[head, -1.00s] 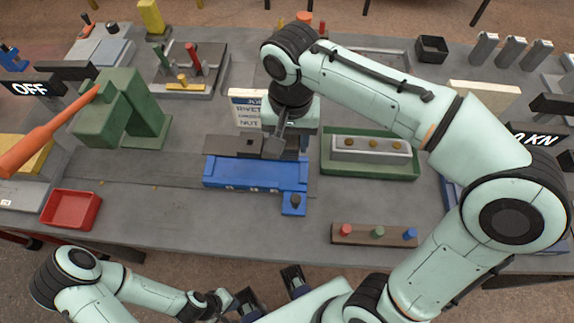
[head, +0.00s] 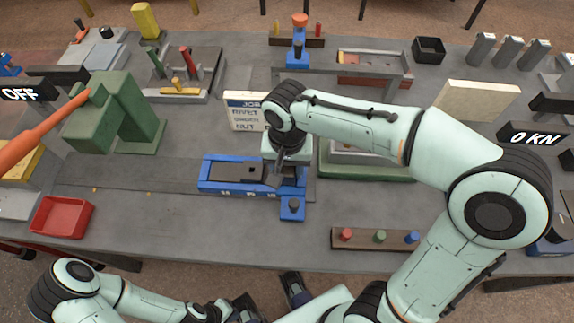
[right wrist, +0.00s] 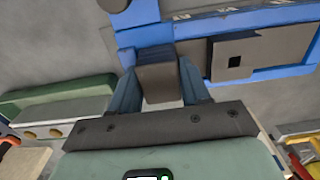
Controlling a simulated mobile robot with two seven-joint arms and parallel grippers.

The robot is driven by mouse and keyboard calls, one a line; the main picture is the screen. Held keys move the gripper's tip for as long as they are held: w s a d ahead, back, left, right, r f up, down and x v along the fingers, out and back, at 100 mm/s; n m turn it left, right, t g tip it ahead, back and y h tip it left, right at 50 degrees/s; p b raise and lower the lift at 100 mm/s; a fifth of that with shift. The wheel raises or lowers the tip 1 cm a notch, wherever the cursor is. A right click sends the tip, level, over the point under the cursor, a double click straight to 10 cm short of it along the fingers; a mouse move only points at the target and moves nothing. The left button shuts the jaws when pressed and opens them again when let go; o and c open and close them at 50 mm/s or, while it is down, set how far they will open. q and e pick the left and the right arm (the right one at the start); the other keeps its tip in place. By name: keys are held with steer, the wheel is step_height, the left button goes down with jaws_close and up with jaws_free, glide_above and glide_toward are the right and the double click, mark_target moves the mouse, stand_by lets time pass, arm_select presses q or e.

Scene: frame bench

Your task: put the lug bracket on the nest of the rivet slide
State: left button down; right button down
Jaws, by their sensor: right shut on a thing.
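The rivet slide (head: 205,187) is a blue base in the middle of the bench. A dark grey plate with a small square hole (right wrist: 235,62) lies on it; I cannot tell if this is the nest. My right gripper (head: 277,176) is over the right end of the slide, pointing down. In the right wrist view, my right gripper (right wrist: 160,88) is shut on a dark grey blocky piece, which looks like the lug bracket (right wrist: 156,74). It is beside the holed plate, and its lower side is hidden. My left gripper (head: 222,312) is low at the front edge; its fingers are unclear.
A green press (head: 120,110) with an orange lever stands left. A red tray (head: 62,217) is at front left. A green tray (head: 365,172) is right of the slide, partly behind my arm. A peg strip (head: 375,238) lies at front right.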

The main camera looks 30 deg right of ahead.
steer(key=shift+s+f+b, duration=0.15)
steer(key=shift+f+b, duration=0.3)
steer(key=shift+f, duration=0.3)
steer(key=c, duration=0.5)
jaws_free()
steer(key=shift+a, duration=0.1)
steer(key=shift+r, duration=0.2)
step_height(320, 180, up, 13)
steer(key=p, duration=0.3)
steer(key=shift+r, duration=0.1)
